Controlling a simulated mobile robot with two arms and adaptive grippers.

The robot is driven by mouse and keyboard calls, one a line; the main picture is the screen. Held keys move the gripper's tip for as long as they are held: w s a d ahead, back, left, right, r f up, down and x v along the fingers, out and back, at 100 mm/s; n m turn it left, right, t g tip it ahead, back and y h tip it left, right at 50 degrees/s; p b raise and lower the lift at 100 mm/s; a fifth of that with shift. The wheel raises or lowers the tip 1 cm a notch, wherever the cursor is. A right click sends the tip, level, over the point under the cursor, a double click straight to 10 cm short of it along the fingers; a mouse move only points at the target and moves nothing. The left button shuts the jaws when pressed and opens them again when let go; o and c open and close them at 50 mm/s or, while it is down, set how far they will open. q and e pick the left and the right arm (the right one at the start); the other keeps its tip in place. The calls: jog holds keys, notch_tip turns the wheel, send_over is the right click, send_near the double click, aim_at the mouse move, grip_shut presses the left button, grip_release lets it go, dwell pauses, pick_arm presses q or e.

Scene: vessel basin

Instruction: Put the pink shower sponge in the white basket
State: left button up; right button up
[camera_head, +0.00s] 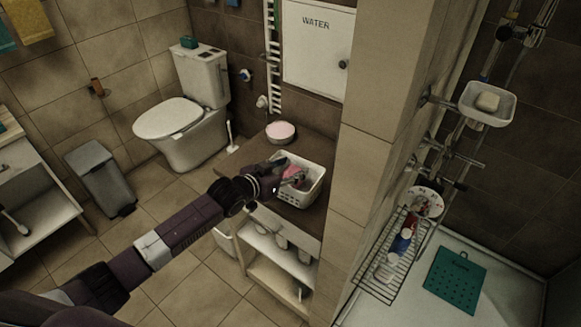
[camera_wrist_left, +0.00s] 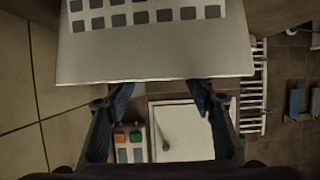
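A white basket (camera_head: 311,189) with holes in its wall stands on the brown counter. A pink item (camera_head: 293,173), which looks like the pink shower sponge, shows inside the basket at my left gripper (camera_head: 284,170). In the left wrist view, the basket's wall (camera_wrist_left: 155,55) fills the upper part. The two blue-padded fingers of my left gripper (camera_wrist_left: 160,92) stand apart there and run behind the basket's edge. Their tips are hidden and no pink shows, so I cannot tell whether they grip the sponge. My right gripper is out of view.
A round pink-topped container (camera_head: 281,131) stands on the counter (camera_head: 318,147) behind the basket. A tiled pillar (camera_head: 372,120) rises close to the right. A white WATER panel (camera_head: 318,45) is on the wall behind. Shelves (camera_head: 270,262) are below the counter.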

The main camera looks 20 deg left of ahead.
pick_arm(q)
jog(key=shift+o, duration=0.7)
jog(key=shift+r, duration=0.35)
jog(key=shift+r+p, duration=0.5)
jog(key=shift+r, duration=0.05)
jog(key=b+v, duration=0.2)
jog(key=v, duration=0.9)
jog(key=shift+s, duration=0.5)
jog(key=shift+a+f, duration=0.15)
jog(key=shift+f, duration=0.1)
